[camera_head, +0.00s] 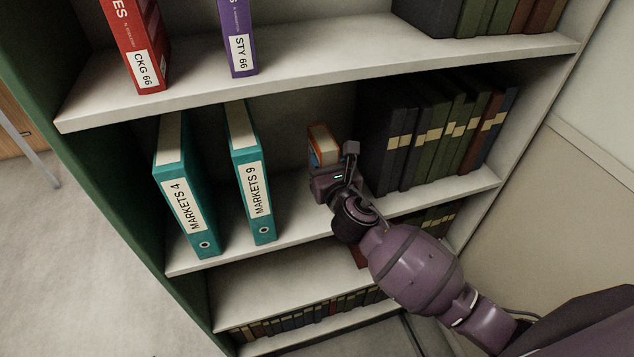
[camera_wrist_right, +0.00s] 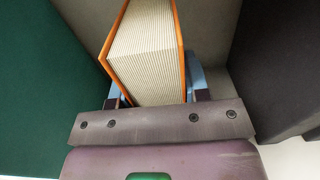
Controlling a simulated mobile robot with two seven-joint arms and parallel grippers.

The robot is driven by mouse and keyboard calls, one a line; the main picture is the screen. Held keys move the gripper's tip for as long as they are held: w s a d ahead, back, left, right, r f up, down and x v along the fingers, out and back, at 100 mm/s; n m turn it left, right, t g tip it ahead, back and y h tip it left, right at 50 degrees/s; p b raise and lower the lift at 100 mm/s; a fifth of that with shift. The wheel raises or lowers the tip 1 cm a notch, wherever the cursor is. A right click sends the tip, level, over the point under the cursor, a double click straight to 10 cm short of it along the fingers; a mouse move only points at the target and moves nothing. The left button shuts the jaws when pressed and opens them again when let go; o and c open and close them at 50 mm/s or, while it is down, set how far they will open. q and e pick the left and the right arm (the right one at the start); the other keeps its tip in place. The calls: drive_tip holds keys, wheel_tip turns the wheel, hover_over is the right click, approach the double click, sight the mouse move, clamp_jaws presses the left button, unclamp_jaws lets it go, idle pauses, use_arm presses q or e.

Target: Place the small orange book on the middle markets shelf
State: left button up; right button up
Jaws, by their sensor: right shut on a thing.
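The small orange book (camera_head: 322,145) is upright in my right gripper (camera_head: 335,160), inside the middle shelf's bay. In the right wrist view the book (camera_wrist_right: 146,50) shows its page edges and orange covers between the two fingers (camera_wrist_right: 152,88), which are shut on it. The middle markets shelf (camera_head: 290,232) holds two teal binders, MARKETS 4 (camera_head: 183,200) and MARKETS 9 (camera_head: 252,185), to the left of the book. The book is in the gap between MARKETS 9 and a row of dark books. Whether its bottom touches the shelf is hidden by my gripper. My left gripper is not in view.
The row of dark books (camera_head: 430,135) stands on the right of the same shelf. The shelf above (camera_head: 330,62) carries a red binder (camera_head: 140,50) and a purple binder (camera_head: 237,40). Lower shelves hold small books (camera_head: 300,317). The bookcase's green side (camera_head: 95,165) is at left.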

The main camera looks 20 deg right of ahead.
drive_tip(key=shift+f+b, duration=0.8)
drive_tip(key=shift+f, duration=1.55)
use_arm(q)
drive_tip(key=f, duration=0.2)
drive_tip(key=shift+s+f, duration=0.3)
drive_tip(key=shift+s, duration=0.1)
use_arm(e)
drive_tip(key=shift+r, duration=0.1)
drive_tip(key=o, duration=1.1)
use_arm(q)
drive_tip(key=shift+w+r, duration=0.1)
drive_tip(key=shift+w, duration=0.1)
use_arm(e)
drive_tip(key=shift+o, duration=0.2)
drive_tip(key=shift+r, duration=0.1)
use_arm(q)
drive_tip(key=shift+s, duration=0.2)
use_arm(e)
drive_tip(key=s, duration=1.2)
drive_tip(key=shift+d, duration=0.25)
